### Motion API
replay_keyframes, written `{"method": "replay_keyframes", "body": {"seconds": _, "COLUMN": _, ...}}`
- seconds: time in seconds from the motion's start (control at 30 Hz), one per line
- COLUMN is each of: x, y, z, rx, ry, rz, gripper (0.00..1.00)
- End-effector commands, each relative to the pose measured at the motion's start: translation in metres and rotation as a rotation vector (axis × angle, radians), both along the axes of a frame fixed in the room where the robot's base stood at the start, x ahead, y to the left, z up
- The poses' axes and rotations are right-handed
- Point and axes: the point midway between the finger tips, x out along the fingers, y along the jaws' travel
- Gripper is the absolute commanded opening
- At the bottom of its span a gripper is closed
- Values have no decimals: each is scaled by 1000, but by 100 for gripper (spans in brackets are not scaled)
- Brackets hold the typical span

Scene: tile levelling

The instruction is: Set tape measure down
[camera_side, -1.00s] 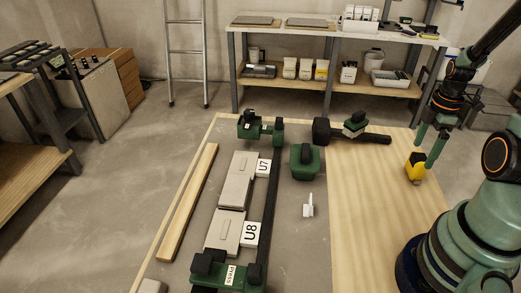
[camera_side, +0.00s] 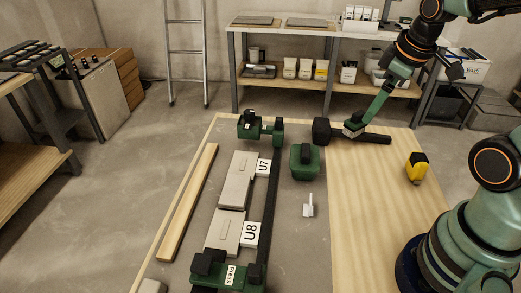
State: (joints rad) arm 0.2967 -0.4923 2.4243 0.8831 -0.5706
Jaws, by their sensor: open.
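The yellow and black tape measure (camera_side: 417,168) stands on the pale wooden board at the right, with nothing touching it. My gripper (camera_side: 356,124) is away from it, to the left and farther back, low over the black mallet's handle. It is open. A small green and black block (camera_side: 352,131) is at my fingertips beside the handle. My fingers partly cover the block, and I cannot tell whether they are around it or in front of it.
The black mallet (camera_side: 321,131) lies across the back of the table. A green box-shaped tool (camera_side: 304,162) and a small white piece (camera_side: 308,207) are nearer. Grey tiles (camera_side: 238,180) labelled U7 and U8 lie left. The wooden board (camera_side: 375,225) is clear in front.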

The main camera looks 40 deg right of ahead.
Motion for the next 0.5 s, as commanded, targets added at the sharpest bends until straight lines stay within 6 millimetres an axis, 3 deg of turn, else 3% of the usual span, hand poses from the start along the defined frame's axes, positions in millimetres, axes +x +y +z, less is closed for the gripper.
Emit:
{"method": "replay_keyframes", "body": {"seconds": 0.03, "x": 3, "y": 21, "z": 9, "rx": 25, "ry": -49, "rz": -29, "gripper": 100}}
{"method": "replay_keyframes", "body": {"seconds": 0.1, "x": 3, "y": 44, "z": 18, "rx": 70, "ry": -100, "rz": -90, "gripper": 100}}
{"method": "replay_keyframes", "body": {"seconds": 0.2, "x": 2, "y": 68, "z": 28, "rx": 132, "ry": -152, "rz": -158, "gripper": 100}}
{"method": "replay_keyframes", "body": {"seconds": 0.33, "x": -1, "y": 85, "z": 34, "rx": 185, "ry": -185, "rz": -210, "gripper": 100}}
{"method": "replay_keyframes", "body": {"seconds": 0.5, "x": -2, "y": 88, "z": 35, "rx": 202, "ry": -192, "rz": -230, "gripper": 100}}
